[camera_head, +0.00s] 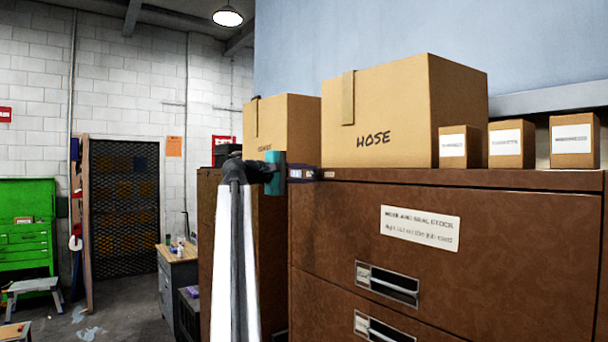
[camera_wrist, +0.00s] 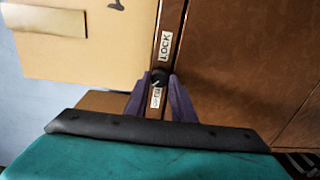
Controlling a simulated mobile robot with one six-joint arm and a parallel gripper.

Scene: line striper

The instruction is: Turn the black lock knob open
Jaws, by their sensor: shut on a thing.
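The black lock knob (camera_wrist: 158,77) sits on a narrow brown strip of the cabinet in the wrist view. A white label reading LOCK (camera_wrist: 165,46) is on one side of it. A second white label (camera_wrist: 156,98) is on the other side, partly covered and not readable. My gripper (camera_wrist: 160,84) has its two purple fingers closed in on the knob from both sides. In the head view my gripper (camera_head: 304,174) reaches the top left corner of the brown cabinet (camera_head: 330,235); the knob cannot be made out there.
A large HOSE box (camera_head: 385,120) and another carton (camera_head: 289,121) stand on the cabinet top close to my gripper. Several small boxes stand farther right. The cabinet front has a drawer handle (camera_head: 388,283). Open floor lies at the far left, near a green tool chest (camera_head: 25,235).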

